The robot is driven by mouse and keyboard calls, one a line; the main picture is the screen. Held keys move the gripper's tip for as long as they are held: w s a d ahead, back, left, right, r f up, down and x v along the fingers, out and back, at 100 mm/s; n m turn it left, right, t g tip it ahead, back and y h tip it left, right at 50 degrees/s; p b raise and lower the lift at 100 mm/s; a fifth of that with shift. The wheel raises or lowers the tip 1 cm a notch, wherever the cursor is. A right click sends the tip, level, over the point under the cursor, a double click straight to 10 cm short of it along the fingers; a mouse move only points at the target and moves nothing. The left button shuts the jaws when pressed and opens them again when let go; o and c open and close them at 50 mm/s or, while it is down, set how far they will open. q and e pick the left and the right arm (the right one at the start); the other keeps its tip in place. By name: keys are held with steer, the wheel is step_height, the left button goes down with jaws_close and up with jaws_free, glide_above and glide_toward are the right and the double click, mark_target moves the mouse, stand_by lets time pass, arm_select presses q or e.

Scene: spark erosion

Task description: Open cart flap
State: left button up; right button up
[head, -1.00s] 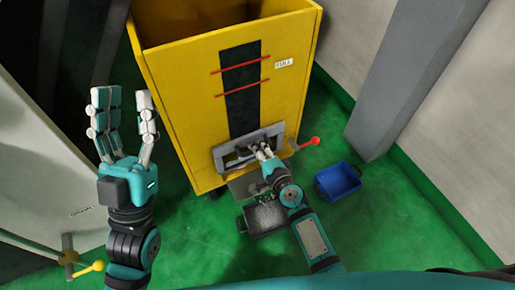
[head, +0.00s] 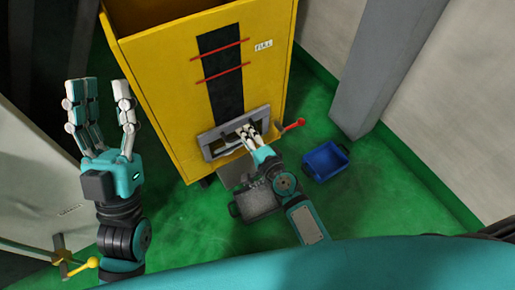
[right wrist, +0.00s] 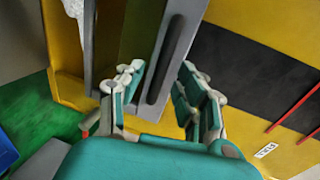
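The yellow cart (head: 170,95) stands ahead, with a grey-framed opening low on its front. The grey flap frame (head: 209,138) surrounds a dark gap, and a red-knobbed lever (head: 299,122) sticks out at its right. My right gripper (head: 247,131) is at the right part of this frame, its fingers partly covering it. In the right wrist view, the fingers of my right gripper (right wrist: 160,90) are apart, with a grey slotted bar (right wrist: 165,62) in the space between them; contact is unclear. My left gripper (head: 99,108) is open, raised and empty at the left.
A grey bin (head: 258,200) sits on the floor below the cart front, partly behind my right arm. A blue bin (head: 325,160) stands right of it. A pale cabinet (head: 40,195) is at the left, a grey pillar (head: 375,70) at the right.

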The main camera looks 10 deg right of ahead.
steer(key=v, duration=1)
